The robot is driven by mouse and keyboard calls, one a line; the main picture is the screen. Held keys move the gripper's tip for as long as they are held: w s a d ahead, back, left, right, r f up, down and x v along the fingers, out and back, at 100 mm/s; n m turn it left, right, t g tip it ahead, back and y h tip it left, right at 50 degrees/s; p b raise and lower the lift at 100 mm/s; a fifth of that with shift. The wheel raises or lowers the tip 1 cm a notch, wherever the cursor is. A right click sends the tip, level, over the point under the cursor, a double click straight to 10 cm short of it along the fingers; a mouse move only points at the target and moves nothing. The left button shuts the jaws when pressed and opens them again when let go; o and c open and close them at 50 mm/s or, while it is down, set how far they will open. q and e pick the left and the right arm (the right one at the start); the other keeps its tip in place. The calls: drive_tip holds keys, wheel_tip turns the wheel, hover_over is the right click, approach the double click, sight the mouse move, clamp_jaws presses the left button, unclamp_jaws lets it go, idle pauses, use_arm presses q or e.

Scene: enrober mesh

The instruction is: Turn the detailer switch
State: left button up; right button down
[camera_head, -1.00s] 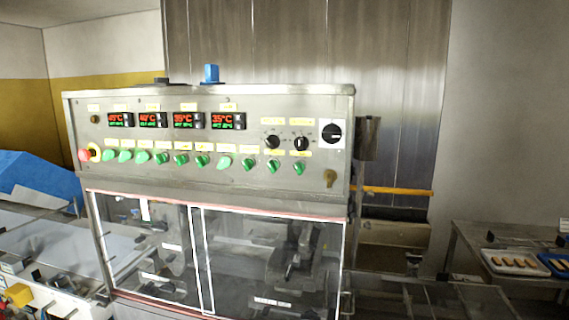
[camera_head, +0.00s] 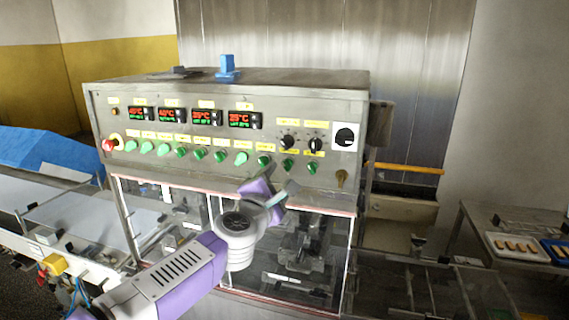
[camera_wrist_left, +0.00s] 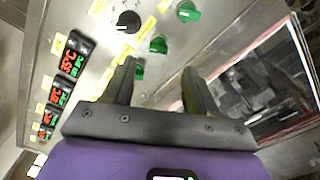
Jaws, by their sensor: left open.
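A grey control panel (camera_head: 225,118) carries a row of green rotary switches, with one at the right end (camera_head: 312,168). The yellow labels above them are too small to read, so I cannot tell which switch is the detailer's. My left gripper (camera_head: 272,181) is in front of the panel, just below the right part of the row. In the left wrist view my left gripper (camera_wrist_left: 158,67) is open and empty. One green switch (camera_wrist_left: 158,44) shows just beyond the gap between its fingers. Another green switch (camera_wrist_left: 138,70) is partly hidden by a finger. My right gripper is not in view.
Two black knobs (camera_head: 287,142) and a black main switch (camera_head: 345,136) sit above the row's right end. A red stop button (camera_head: 108,145) is at the far left. A glazed door (camera_head: 185,205) lies below the panel. Trays (camera_head: 515,248) stand on a table at right.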

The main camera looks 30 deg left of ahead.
sight(286, 167)
use_arm(q)
drive_tip(key=x, duration=0.7)
drive_tip(key=shift+w+a+r, duration=0.1)
drive_tip(key=shift+w, duration=0.1)
drive_tip(key=c, duration=1.1)
drive_tip(key=shift+o, duration=0.2)
drive_tip(key=shift+m+p, duration=0.35)
drive_tip(key=shift+m, duration=0.05)
drive_tip(key=m+p, duration=0.2)
drive_tip(key=m, duration=0.3)
drive_tip(key=shift+m, duration=0.4)
drive_tip(key=m+p, duration=0.2)
drive_tip(key=m, duration=0.3)
drive_tip(key=shift+m, duration=0.3)
